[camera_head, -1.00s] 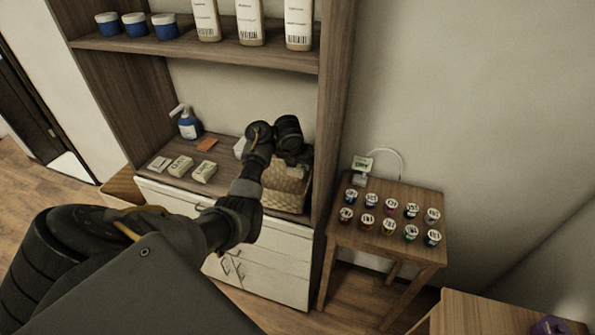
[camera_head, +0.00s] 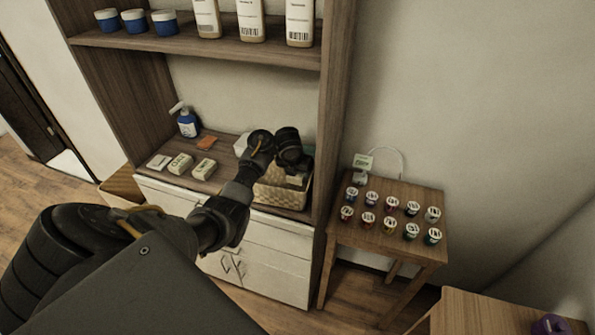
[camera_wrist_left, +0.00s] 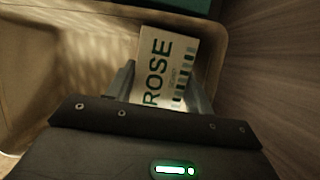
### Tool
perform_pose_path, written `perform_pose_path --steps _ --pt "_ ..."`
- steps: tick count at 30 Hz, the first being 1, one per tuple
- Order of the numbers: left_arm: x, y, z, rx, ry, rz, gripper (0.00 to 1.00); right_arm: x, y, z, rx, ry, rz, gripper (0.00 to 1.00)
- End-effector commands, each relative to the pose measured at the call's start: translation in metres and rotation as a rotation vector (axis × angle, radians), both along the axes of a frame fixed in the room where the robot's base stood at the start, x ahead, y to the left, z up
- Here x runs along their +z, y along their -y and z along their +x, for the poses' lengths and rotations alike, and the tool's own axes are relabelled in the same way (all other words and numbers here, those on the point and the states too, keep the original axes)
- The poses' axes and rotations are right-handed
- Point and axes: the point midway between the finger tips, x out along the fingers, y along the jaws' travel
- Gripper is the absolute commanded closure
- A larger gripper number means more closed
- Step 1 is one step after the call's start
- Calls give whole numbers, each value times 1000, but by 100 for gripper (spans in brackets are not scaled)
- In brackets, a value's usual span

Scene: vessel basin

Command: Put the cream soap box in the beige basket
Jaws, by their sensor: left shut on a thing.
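My left gripper (camera_head: 296,178) points down at the beige basket (camera_head: 282,197) on the right of the cabinet's lower shelf. In the left wrist view it is shut on a cream soap box (camera_wrist_left: 165,70) marked ROSE, with one finger on each side. The basket's wall (camera_wrist_left: 60,75) surrounds the box on the left and far sides there, so the box is over or within the opening; its height above the floor of the basket cannot be told. In the head view my wrist hides much of the basket's back. My right gripper is out of view.
Pale soap boxes (camera_head: 181,164), an orange item (camera_head: 207,142) and a blue pump bottle (camera_head: 187,121) stand left on the shelf. The wooden cabinet side (camera_head: 328,150) rises close beside the basket. A small table (camera_head: 380,243) with several cups stands right.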

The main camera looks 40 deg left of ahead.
Motion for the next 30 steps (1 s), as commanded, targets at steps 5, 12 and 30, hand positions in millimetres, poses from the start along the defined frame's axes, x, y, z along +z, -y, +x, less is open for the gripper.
perform_pose_path --steps 5,12,30 --pt "1 0 0 0 0 0 39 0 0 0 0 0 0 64" --pt "2 0 0 0 1 0 39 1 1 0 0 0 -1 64" --pt "71 9 -18 1 12 -4 39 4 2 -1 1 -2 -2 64"
